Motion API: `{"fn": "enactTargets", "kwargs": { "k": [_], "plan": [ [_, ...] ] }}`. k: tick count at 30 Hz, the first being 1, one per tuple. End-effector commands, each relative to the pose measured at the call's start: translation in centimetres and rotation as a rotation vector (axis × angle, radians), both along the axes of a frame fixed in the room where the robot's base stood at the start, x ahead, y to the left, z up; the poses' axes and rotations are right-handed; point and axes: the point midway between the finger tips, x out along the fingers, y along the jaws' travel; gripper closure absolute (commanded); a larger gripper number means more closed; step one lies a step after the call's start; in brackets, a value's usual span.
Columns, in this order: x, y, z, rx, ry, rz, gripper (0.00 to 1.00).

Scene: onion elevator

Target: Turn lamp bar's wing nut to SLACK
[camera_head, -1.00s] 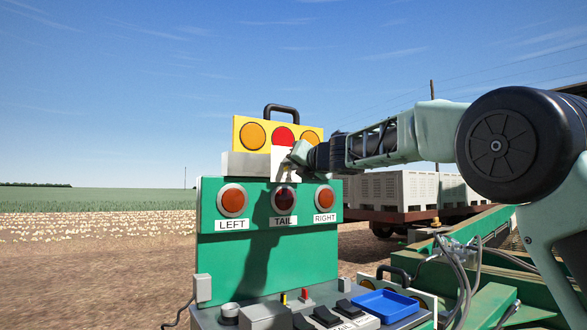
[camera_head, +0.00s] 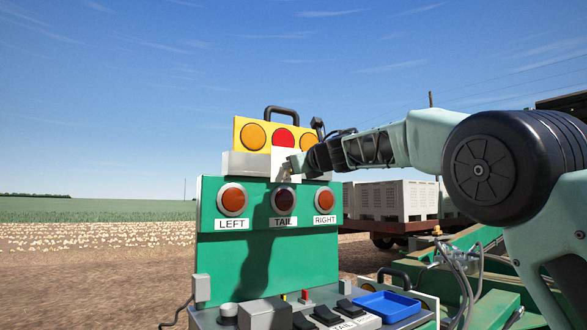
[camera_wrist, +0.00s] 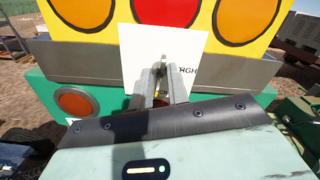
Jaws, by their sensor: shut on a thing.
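The yellow lamp bar (camera_head: 238,134) stands on a grey ledge (camera_head: 240,163) on top of the green lamp board, with a black handle on top, two amber lamps and a red one showing. A white card (camera_head: 283,152) with partly hidden lettering hangs at its middle; it also shows in the wrist view (camera_wrist: 135,60). My gripper (camera_head: 287,172) is in front of this card, below the red lamp. In the wrist view my gripper (camera_wrist: 163,75) is shut on the small grey wing nut (camera_wrist: 163,61), mostly hidden between the fingers. The SLACK mark cannot be read.
The green board (camera_head: 220,245) carries red lamps labelled LEFT, TAIL and RIGHT. Below it a control desk holds switches and a blue tray (camera_head: 388,305). Pale crates on a trailer (camera_head: 398,198) stand behind on the right. Open field lies to the left.

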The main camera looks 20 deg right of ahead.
Motion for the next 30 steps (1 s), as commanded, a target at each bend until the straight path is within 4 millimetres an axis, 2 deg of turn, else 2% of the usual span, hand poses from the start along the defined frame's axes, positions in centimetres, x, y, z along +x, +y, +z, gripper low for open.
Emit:
{"fn": "enactTargets", "kwargs": {
  "k": [9,22,23,24,25,30],
  "plan": [
    [0.09,0.05,-0.38,-0.080,-0.020,0.002,1.00],
    [0.09,0.05,-0.34,-0.087,-0.022,0.002,1.00],
    [0.09,0.05,-0.34,-0.087,-0.022,0.002,0.78],
    [0.09,0.04,-0.34,-0.087,-0.022,0.002,0.67],
    [0.09,0.04,-0.32,-0.086,-0.022,0.001,0.61],
    [0.04,0.03,-0.17,-0.085,-0.025,0.001,0.61]
  ]
}}
